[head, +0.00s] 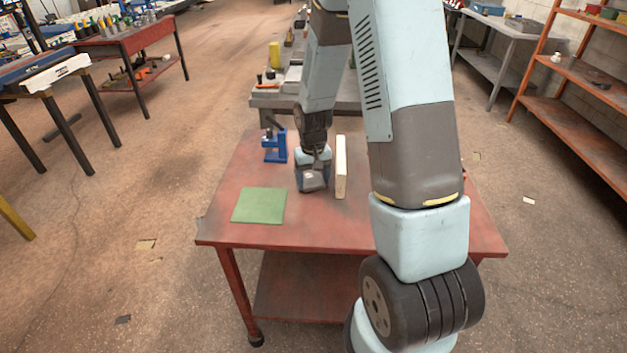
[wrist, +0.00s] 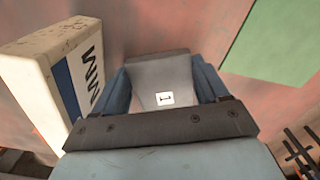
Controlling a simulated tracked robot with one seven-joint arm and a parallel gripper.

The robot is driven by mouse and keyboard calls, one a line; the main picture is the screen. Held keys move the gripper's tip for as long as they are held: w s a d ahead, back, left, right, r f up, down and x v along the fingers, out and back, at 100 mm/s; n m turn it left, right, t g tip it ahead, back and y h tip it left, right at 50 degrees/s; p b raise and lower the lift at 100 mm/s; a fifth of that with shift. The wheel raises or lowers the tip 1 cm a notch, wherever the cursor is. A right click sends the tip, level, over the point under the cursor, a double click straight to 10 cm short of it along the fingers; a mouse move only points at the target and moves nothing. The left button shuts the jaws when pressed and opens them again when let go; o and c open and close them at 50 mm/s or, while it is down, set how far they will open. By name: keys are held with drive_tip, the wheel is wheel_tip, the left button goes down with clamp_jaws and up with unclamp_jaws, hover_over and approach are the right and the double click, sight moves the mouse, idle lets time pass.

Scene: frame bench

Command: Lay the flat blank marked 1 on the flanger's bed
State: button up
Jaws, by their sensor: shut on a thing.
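The grey blank (wrist: 150,77) with a white label reading 1 sits between the blue fingers of my gripper (wrist: 165,88) in the wrist view. My gripper (head: 313,175) is shut on it, low over the red table in the head view. Whether the blank touches the tabletop cannot be told. A small blue bench tool with a dark lever, which looks like the flanger (head: 275,150), stands at the table's back left, behind and left of my gripper. Its bed is too small to make out.
A white box (head: 341,167) stands upright just right of my gripper; it shows close at left in the wrist view (wrist: 45,75). A green mat (head: 259,205) lies at the front left of the red table (head: 300,232). The table's right front is partly hidden by my arm.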

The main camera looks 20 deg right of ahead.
drive_tip(key=shift+f, duration=0.25)
drive_tip(key=o, duration=1.7)
drive_tip(key=shift+c, duration=0.2)
